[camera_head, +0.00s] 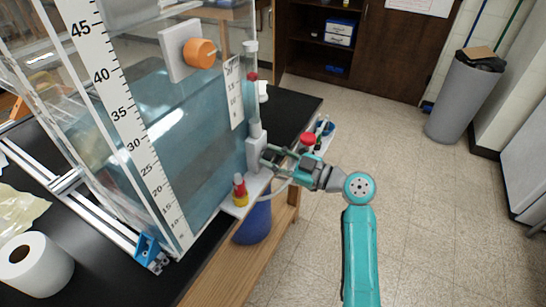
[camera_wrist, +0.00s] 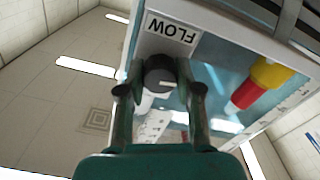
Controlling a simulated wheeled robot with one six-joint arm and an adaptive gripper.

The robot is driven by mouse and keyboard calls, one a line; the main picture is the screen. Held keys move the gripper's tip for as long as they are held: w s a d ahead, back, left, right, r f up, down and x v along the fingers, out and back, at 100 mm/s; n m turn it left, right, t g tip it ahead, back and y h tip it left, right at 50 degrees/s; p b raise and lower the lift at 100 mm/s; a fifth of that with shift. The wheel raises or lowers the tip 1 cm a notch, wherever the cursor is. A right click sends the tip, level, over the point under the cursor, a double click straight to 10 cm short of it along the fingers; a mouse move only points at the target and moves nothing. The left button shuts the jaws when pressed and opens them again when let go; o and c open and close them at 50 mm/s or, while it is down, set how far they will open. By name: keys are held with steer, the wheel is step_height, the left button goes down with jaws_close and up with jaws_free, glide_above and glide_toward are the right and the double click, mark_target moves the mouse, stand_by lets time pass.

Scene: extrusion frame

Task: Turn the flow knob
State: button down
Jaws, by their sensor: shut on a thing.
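The flow knob (camera_wrist: 160,76) is dark and round with a light pointer mark. It sits in front of a white plate whose FLOW label (camera_wrist: 172,33) appears upside down in the wrist view. My gripper (camera_wrist: 160,90) is shut on the knob, one finger on each side. In the head view my gripper (camera_head: 267,157) reaches the white block (camera_head: 256,148) at the foot of the clear flow tube (camera_head: 251,100). A red float shows inside the tube. The knob itself is hidden by my fingers in the head view.
The water tank (camera_head: 185,130) with its scale (camera_head: 118,105) stands behind the block. An orange knob (camera_head: 200,53) is higher up. A red-and-yellow part (camera_head: 240,190) and a red knob (camera_head: 308,139) are close to my gripper.

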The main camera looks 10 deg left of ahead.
steer(key=shift+f, duration=0.15)
steer(key=c, duration=0.8)
jaws_free()
steer(key=shift+o, duration=0.2)
steer(key=v, duration=1.2)
